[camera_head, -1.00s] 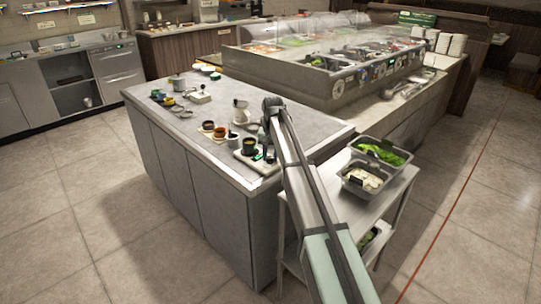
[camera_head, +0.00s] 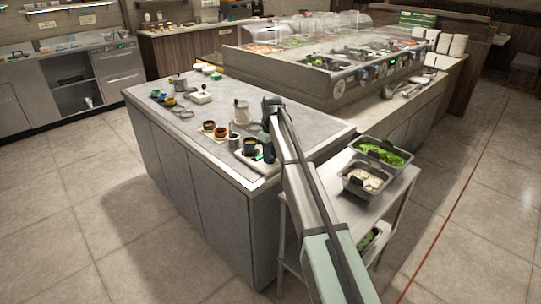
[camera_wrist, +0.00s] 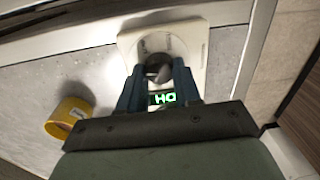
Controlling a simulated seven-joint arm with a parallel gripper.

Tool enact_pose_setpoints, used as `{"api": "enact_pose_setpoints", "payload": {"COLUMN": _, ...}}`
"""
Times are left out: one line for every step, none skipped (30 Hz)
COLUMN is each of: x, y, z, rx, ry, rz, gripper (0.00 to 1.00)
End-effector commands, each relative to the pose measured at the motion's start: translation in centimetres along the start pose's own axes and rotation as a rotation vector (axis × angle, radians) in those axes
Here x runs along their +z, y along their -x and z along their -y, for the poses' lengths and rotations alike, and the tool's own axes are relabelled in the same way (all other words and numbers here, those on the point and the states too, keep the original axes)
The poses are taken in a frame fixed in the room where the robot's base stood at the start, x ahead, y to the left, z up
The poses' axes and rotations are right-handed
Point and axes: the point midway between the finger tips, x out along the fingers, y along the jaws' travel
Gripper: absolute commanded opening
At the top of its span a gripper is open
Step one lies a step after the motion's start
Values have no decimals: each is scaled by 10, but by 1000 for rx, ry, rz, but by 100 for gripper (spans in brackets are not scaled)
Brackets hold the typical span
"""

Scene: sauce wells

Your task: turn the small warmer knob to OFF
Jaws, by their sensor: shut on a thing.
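The small warmer is a pale, rounded slab (camera_wrist: 128,40) at the near end of the counter. It also shows in the head view (camera_head: 266,167), partly behind my arm. In the wrist view a grey-brown knob (camera_wrist: 158,73) sits between the two blue fingers of my gripper (camera_wrist: 158,80), which is shut on it. A green lit display (camera_wrist: 162,98) shows just below the knob, upside down or partly cut off, so I cannot read its setting. The knob's pointer is hidden.
A yellow cup (camera_wrist: 70,117) stands beside the warmer in the wrist view. In the head view small cups (camera_head: 221,132) and a pale jug (camera_head: 241,112) stand close by. A steel cart with a lettuce pan (camera_head: 384,151) is at the right.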

Motion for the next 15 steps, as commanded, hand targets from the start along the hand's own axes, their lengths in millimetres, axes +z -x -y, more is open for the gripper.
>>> {"api": "enact_pose_setpoints", "payload": {"x": 0, "y": 0, "z": 0, "rx": 0, "ry": 28, "rz": 1, "gripper": 3}}
{"api": "enact_pose_setpoints", "payload": {"x": 0, "y": 0, "z": 0, "rx": 0, "ry": 44, "rz": 2, "gripper": 3}}
{"api": "enact_pose_setpoints", "payload": {"x": 0, "y": 0, "z": 0, "rx": 0, "ry": 64, "rz": 3, "gripper": 3}}
{"api": "enact_pose_setpoints", "payload": {"x": 0, "y": 0, "z": 0, "rx": 1, "ry": 77, "rz": 4, "gripper": 3}}
{"api": "enact_pose_setpoints", "payload": {"x": 0, "y": 0, "z": 0, "rx": 1, "ry": 90, "rz": 4, "gripper": 3}}
{"api": "enact_pose_setpoints", "payload": {"x": 0, "y": 0, "z": 0, "rx": 1, "ry": 105, "rz": 5, "gripper": 3}}
{"api": "enact_pose_setpoints", "payload": {"x": 0, "y": 0, "z": 0, "rx": 1, "ry": 115, "rz": 5, "gripper": 3}}
{"api": "enact_pose_setpoints", "payload": {"x": 0, "y": 0, "z": 0, "rx": 1, "ry": 124, "rz": 6, "gripper": 3}}
{"api": "enact_pose_setpoints", "payload": {"x": 0, "y": 0, "z": 0, "rx": 1, "ry": 134, "rz": 6, "gripper": 3}}
{"api": "enact_pose_setpoints", "payload": {"x": 0, "y": 0, "z": 0, "rx": 1, "ry": 141, "rz": 6, "gripper": 3}}
{"api": "enact_pose_setpoints", "payload": {"x": 0, "y": 0, "z": 0, "rx": 1, "ry": 147, "rz": 7, "gripper": 3}}
{"api": "enact_pose_setpoints", "payload": {"x": 0, "y": 0, "z": 0, "rx": 1, "ry": 154, "rz": 7, "gripper": 3}}
{"api": "enact_pose_setpoints", "payload": {"x": 0, "y": 0, "z": 0, "rx": 1, "ry": 158, "rz": 7, "gripper": 3}}
{"api": "enact_pose_setpoints", "payload": {"x": 0, "y": 0, "z": 0, "rx": 1, "ry": 161, "rz": 7, "gripper": 3}}
{"api": "enact_pose_setpoints", "payload": {"x": 0, "y": 0, "z": 0, "rx": 1, "ry": 164, "rz": 7, "gripper": 3}}
